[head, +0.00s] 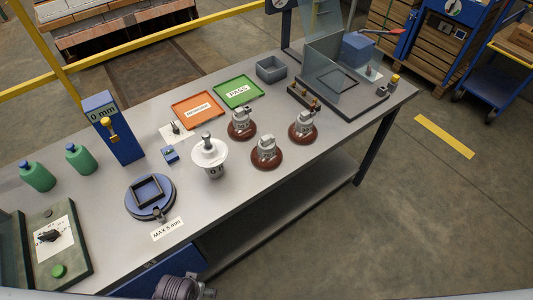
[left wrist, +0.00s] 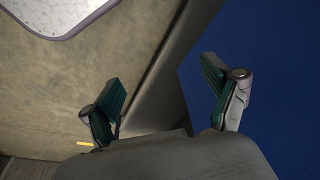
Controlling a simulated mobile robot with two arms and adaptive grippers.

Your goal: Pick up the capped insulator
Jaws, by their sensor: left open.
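A white disc-shaped insulator (head: 210,153) with a grey metal fitting on top stands upright at the middle of the table. Three brown insulators with grey metal caps stand to its right: one at the back (head: 241,126), one nearer the front (head: 266,154) and one at the right (head: 302,129). They stand apart from each other. In the left wrist view my left gripper (left wrist: 160,75) is open, with nothing between its two green-padded fingers. No insulator shows in that view. My right gripper is in neither view.
An orange tray (head: 196,110) and a green PASS tray (head: 238,92) lie behind the insulators. A blue round fixture (head: 150,198) stands front left, and a blue 0 mm gauge (head: 119,135) behind it. A clear-walled fixture (head: 343,94) is at right. The front right tabletop is clear.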

